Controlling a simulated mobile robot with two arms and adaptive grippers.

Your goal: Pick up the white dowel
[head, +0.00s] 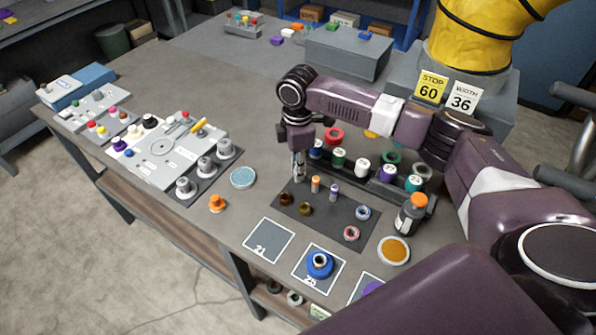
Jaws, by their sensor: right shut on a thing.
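My right gripper (299,172) points down over the far left corner of the dark mat (330,226). It is shut on a slim pale thing, which I take to be the white dowel; the fingers hide most of it, and I cannot tell whether its lower end touches the mat. A small orange-topped piece (315,184) and a small purple and white piece (334,191) stand just right of the gripper. My left gripper is not in view.
A rack of coloured spools (362,167) stands behind the mat. An orange-capped bottle (411,213) and a round orange-filled dish (394,250) are at right. A blue ring-shaped piece (320,265) sits on a marked square in front. Grey fixture boards (165,152) lie at left.

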